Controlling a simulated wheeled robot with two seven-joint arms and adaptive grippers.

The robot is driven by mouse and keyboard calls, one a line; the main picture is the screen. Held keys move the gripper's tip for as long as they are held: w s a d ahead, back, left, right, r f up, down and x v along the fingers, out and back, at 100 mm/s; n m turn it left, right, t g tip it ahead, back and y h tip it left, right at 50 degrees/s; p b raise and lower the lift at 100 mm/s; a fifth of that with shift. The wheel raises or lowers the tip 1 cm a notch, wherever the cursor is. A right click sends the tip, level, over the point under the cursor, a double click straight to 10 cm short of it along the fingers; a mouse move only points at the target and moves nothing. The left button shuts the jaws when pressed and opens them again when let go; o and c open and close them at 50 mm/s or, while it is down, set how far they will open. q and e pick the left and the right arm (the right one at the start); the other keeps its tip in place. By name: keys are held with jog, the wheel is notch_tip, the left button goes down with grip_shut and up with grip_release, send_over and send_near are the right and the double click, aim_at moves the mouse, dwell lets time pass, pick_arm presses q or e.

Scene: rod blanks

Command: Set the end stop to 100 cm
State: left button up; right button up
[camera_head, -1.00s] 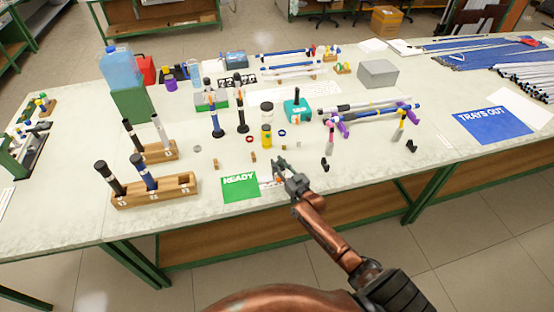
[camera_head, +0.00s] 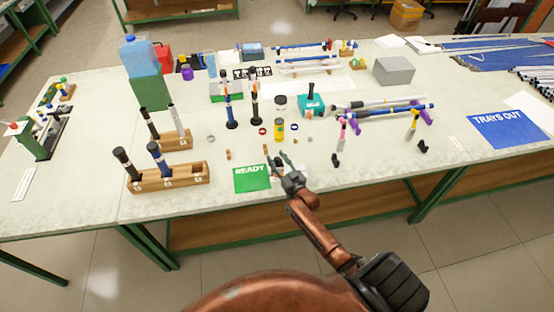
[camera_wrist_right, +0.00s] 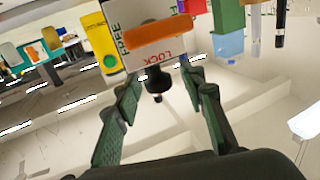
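My right gripper (camera_head: 284,162) is over the table's front part, just right of the green READY card (camera_head: 252,179). Its fingers are spread. In the right wrist view the picture is upside down, and the two open fingers (camera_wrist_right: 165,100) stand apart. Beyond them is a white block (camera_wrist_right: 145,55) marked FREE and LOCK, with an orange lever (camera_wrist_right: 150,40); it seems to be the end stop. A black knob (camera_wrist_right: 155,84) shows between the fingers, with no visible contact. A scale and the set length cannot be read. My left gripper is out of view.
Wooden racks with dark rods (camera_head: 165,178) stand left of the card. Small bottles and rings are behind the gripper.

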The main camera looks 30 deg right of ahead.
jog(key=shift+s, duration=0.15)
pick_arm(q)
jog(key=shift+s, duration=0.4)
pick_arm(e)
jog(key=s+a, duration=0.1)
jog(key=s, duration=1)
jog(key=shift+s, duration=0.35)
